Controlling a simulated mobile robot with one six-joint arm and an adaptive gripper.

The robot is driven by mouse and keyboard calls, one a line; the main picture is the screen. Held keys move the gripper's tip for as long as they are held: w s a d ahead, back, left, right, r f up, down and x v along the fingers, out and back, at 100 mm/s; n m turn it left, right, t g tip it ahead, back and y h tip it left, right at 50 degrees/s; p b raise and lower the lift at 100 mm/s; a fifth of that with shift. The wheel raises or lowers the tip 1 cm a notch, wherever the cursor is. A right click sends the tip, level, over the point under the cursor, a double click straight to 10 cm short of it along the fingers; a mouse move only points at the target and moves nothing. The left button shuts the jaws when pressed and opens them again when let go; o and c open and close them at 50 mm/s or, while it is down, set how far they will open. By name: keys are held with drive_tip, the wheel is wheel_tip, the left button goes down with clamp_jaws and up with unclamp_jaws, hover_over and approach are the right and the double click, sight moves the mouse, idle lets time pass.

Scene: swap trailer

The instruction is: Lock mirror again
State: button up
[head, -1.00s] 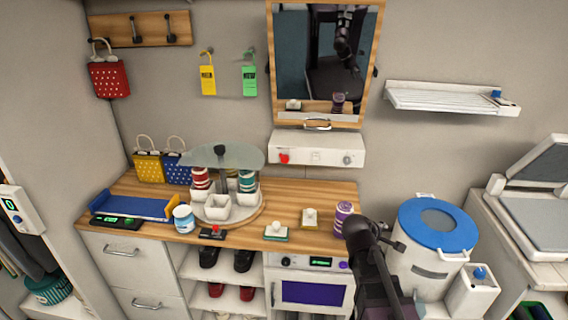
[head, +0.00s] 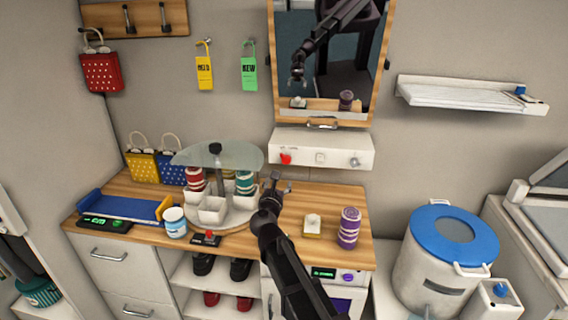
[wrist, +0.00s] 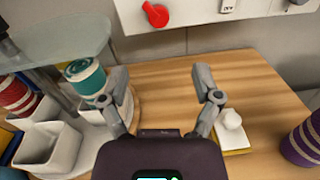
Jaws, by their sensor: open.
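The mirror (head: 345,75) hangs on the wall in a wooden frame, with a metal handle (head: 322,125) at its lower edge. Its glass reflects my arm. Just below is a white wall box (head: 335,150) with a red knob (head: 286,158), a small middle switch and a round dial on the right. The red knob also shows, tilted, at the top of the wrist view (wrist: 155,14). My gripper (head: 276,186) is open and empty above the counter, below and slightly left of the red knob; its spread fingers show in the wrist view (wrist: 162,92).
The counter's back strip is clear.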

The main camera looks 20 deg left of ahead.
sight(286, 160)
drive_tip(key=shift+a, duration=0.15)
drive_tip(key=shift+w+a, duration=0.4)
drive_tip(key=shift+w, duration=1.85)
drive_tip(key=shift+w+a, duration=0.4)
drive_tip(key=shift+w, duration=1.85)
drive_tip(key=shift+w+a, duration=0.4)
drive_tip(key=shift+w, duration=1.85)
clamp_jaws()
